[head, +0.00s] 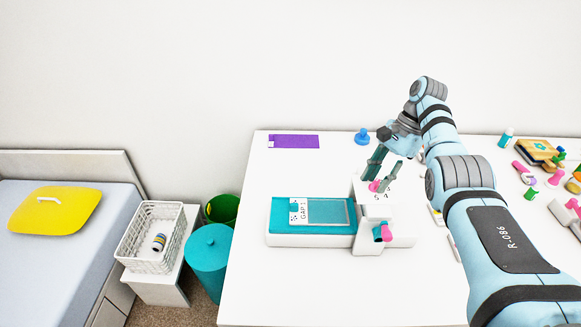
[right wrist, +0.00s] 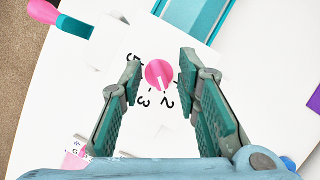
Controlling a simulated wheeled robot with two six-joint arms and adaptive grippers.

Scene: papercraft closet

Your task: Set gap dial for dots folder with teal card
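The gap dial is a round pink knob (head: 374,187) on the white plate right of the folder machine (head: 310,240). In the right wrist view the dial (right wrist: 158,73) has a white pointer line towards the 2, with 3 and 5 also readable. My right gripper (head: 381,172) is open, its fingers either side of the dial with clear space to both; contact does not show. A white card (head: 298,211) marked GAP, with a small teal patch, lies on the machine's teal top; its number is too small to read surely. My left gripper is out of view.
A blue knobbed piece (head: 362,137) and a purple sheet (head: 294,141) lie at the back. Several small coloured items crowd the right. The table's front left is clear.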

